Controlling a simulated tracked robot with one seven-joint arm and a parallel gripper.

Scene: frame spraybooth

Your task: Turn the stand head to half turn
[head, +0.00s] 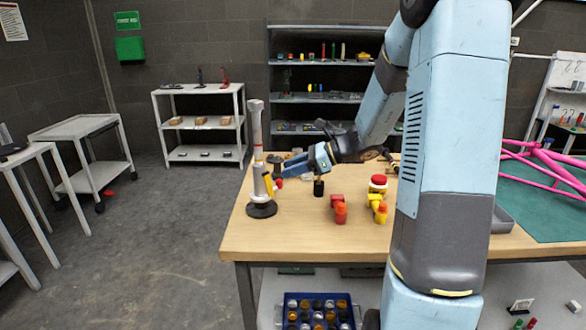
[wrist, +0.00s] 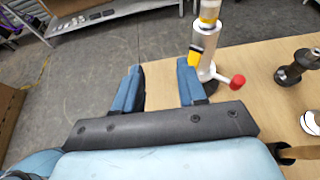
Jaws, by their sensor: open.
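The stand is a silver upright post (head: 257,130) with orange bands on a round black base (head: 262,210), near the left end of the wooden table. A yellow tab (head: 268,184) and a red knob (head: 278,182) stick out low on it. In the wrist view the post (wrist: 206,62) stands just right of my right finger, with the yellow tab (wrist: 195,56) beside that fingertip and the red knob (wrist: 238,82) further right. My gripper (wrist: 160,68) is open, with nothing between its fingers. In the head view my gripper (head: 288,168) is right of the post. Turn marks cannot be read.
On the table (head: 300,235) are a black cylinder (head: 318,187), red bottles (head: 340,211), yellow bottles (head: 379,208) and a red-topped item (head: 378,182). A pink frame (head: 550,160) lies over a green mat at right.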

